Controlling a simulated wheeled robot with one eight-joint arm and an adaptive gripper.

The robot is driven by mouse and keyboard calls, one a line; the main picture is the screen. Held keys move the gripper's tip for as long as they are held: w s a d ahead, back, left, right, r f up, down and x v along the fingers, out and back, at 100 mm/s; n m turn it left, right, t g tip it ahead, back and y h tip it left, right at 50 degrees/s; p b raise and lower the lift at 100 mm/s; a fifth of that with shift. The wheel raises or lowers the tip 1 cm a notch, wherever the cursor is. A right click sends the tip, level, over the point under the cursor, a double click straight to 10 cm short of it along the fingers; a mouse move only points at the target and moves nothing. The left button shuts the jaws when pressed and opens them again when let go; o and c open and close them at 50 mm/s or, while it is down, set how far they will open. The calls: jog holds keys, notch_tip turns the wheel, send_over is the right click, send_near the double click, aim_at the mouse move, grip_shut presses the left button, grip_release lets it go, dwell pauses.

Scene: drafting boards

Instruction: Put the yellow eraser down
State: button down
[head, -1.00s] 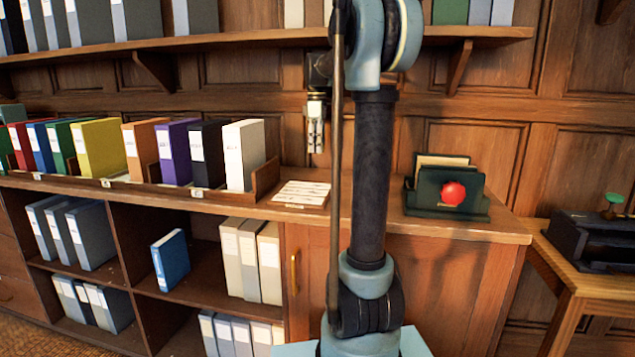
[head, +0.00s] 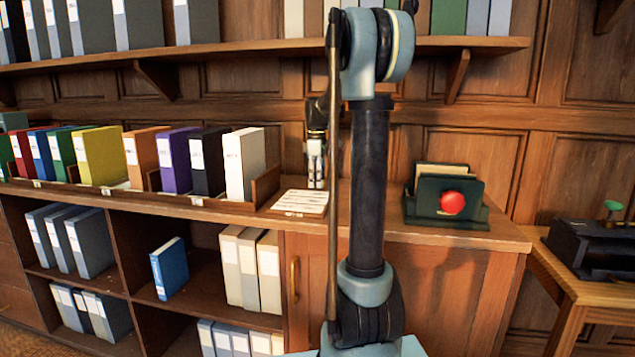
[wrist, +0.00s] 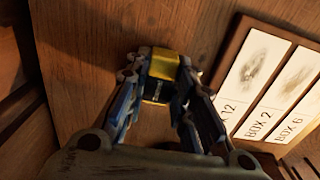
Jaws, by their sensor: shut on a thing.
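The yellow eraser (wrist: 165,66) shows in the wrist view between my fingertips, with a dark blue part below its yellow top. My gripper (wrist: 160,82) is shut on it. Bare wooden cabinet top (wrist: 90,45) lies beyond the eraser; I cannot tell whether the eraser touches it. The eraser cannot be made out in the head view.
The label board (wrist: 235,70) lies close to the right of my gripper in the wrist view. A binder rack (head: 266,186) stands to the left. A dark green letter holder (head: 430,205) with a red round thing (head: 452,202) stands to the right.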

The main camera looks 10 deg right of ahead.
jog(key=c, duration=1.4)
grip_release()
jog(key=shift+f, duration=0.1)
jog(key=shift+o, duration=0.2)
notch_tip(320, 180, up, 12)
